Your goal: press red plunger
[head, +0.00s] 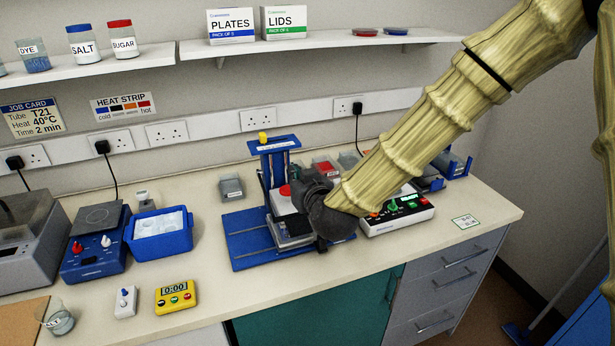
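A blue stand (234,243) with an upright post and a yellow knob (263,138) on top stands in the middle of the bench. A small red cap (285,190), which looks like the red plunger, shows on a pale body (281,206) at the stand, just left of my gripper. My dark gripper (311,207) is over the right part of the stand, close beside the red cap. It hides part of the pale body and the stand. I cannot tell whether it touches them, and its fingertips are not clear enough to show their opening.
A white control box (408,218) with coloured knobs is right of my gripper. A blue ice tray (160,236), a blue hotplate (95,252) and a yellow timer (176,297) stand to the left. A shelf (335,43) runs above. The bench front right is mostly clear.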

